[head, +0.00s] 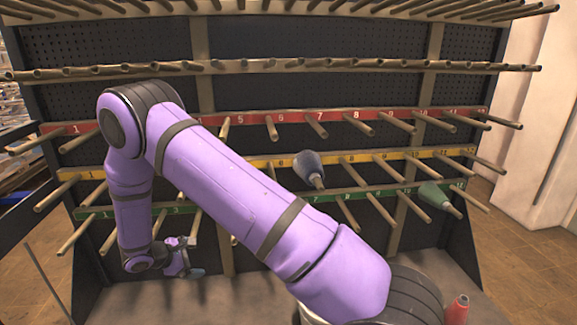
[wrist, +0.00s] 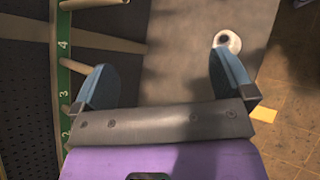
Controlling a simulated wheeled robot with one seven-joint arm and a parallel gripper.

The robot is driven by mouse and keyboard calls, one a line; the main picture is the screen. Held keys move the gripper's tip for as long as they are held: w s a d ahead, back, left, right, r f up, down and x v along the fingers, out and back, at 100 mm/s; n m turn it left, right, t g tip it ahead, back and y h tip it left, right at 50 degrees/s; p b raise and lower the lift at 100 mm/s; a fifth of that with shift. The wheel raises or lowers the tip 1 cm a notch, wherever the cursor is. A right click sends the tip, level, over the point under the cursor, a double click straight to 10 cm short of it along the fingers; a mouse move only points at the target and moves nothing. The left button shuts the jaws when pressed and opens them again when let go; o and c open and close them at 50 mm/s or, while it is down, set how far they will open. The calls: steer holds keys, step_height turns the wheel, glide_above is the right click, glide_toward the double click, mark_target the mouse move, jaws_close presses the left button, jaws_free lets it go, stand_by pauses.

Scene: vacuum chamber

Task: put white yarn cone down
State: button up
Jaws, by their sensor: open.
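My gripper (head: 188,266) is low in front of the rack's left part in the head view. In the wrist view my gripper (wrist: 161,72) has its two blue fingers wide apart, with nothing between them. A white yarn cone (wrist: 232,37) shows in the wrist view just beyond the right fingertip, seen end-on with a dark centre. It appears to be on the grey base surface (wrist: 185,70), outside the fingers. I cannot make the white cone out in the head view.
The rack has rows of pegs with red (head: 290,116), yellow (head: 345,160) and green (head: 330,193) numbered strips. A red cone (head: 457,309) stands at the lower right. Pegs jut close to my arm.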

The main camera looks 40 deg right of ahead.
steer(key=s+d+r+m+y, duration=0.2)
steer(key=s+r+m, duration=0.15)
steer(key=r, duration=0.65)
steer(key=s+d+r+m+y, duration=0.15)
steer(key=s+r, duration=0.25)
steer(key=r, duration=0.6)
steer(key=s+d+r+m+y, duration=0.1)
steer(key=s+d+r+m, duration=0.2)
steer(key=r, duration=0.7)
steer(key=s+r+m+t+y, duration=0.2)
steer(key=s+r, duration=0.4)
steer(key=s, duration=0.7)
steer(key=s+r+m+t+y, duration=0.2)
steer(key=s+r, duration=0.4)
steer(key=s, duration=0.7)
steer(key=shift+a+r+m+t+y, duration=0.15)
steer(key=shift+a+m+t+y, duration=0.15)
steer(key=shift+m+y, duration=0.45)
steer(key=shift+s, duration=0.1)
